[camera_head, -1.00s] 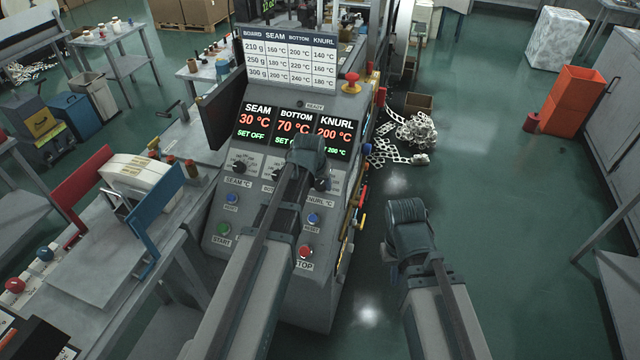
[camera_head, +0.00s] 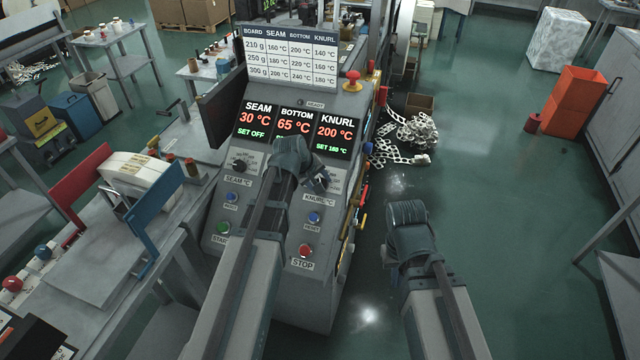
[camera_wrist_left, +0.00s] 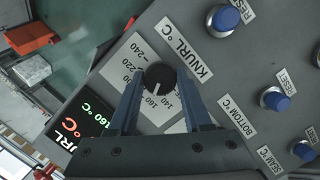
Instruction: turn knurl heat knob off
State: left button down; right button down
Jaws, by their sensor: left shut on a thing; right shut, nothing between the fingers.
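The knurl heat knob (camera_wrist_left: 159,76) is a black round knob with a white pointer, on a white dial marked from 140 to 240. In the left wrist view its pointer is toward the 160 mark. My left gripper (camera_wrist_left: 160,88) is shut on it, one finger on each side. The knurl display (camera_head: 334,135) reads 200 °C in red and a green set value of 160 °C. My right gripper (camera_head: 407,222) is shut and empty, right of the machine.
The sloped control panel (camera_head: 265,255) carries the seam knob (camera_head: 238,166), blue reset buttons, a green start button (camera_head: 223,228) and a red stop button (camera_head: 305,250). A red mushroom button (camera_head: 352,77) stands on top. Open green floor lies to the right.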

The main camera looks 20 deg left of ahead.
pick_arm(q)
jog(key=n, duration=0.3)
jog(key=n+t+b, duration=0.1)
jog(key=n, duration=0.2)
jog(key=shift+s+f+h+b, duration=0.15)
jog(key=shift+s+h+b, duration=0.05)
jog(key=shift+h+b, duration=0.1)
jog(key=n+t, duration=0.1)
jog(key=n, duration=0.2)
jog(key=n+b, duration=0.1)
jog(key=n, duration=0.2)
jog(key=shift+t, duration=0.4)
jog(key=shift+n, duration=0.4)
jog(key=shift+c, duration=1.6)
grip_release()
jog(key=shift+s+a+r, duration=0.1)
jog(key=shift+s+r, duration=0.05)
jog(key=shift+r, duration=0.3)
jog(key=p+v, duration=0.9)
jog(key=v, duration=0.4)
jog(key=shift+p, duration=0.3)
